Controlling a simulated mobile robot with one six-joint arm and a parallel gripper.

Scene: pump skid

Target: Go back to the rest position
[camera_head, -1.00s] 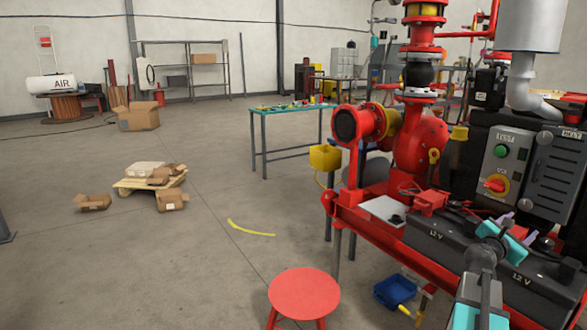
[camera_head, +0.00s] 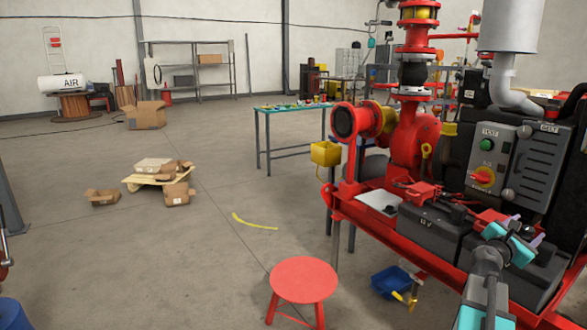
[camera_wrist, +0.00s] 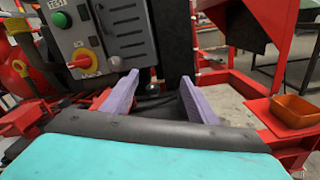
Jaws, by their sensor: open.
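My gripper (camera_head: 526,231) is at the lower right of the head view, over the black batteries on the red pump skid (camera_head: 345,207). In the wrist view its two purple fingers (camera_wrist: 152,98) are spread apart with nothing between them. Beyond them stands the grey control box (camera_wrist: 105,35) with a green button and a red rotary switch on a yellow plate. The control box also shows in the head view (camera_head: 522,165), behind and above my gripper. My arm partly hides the batteries.
A 12 V battery (camera_head: 430,235) sits on the skid left of my gripper. An orange tray (camera_wrist: 295,110) is at the right in the wrist view. The floor at left is mostly open.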

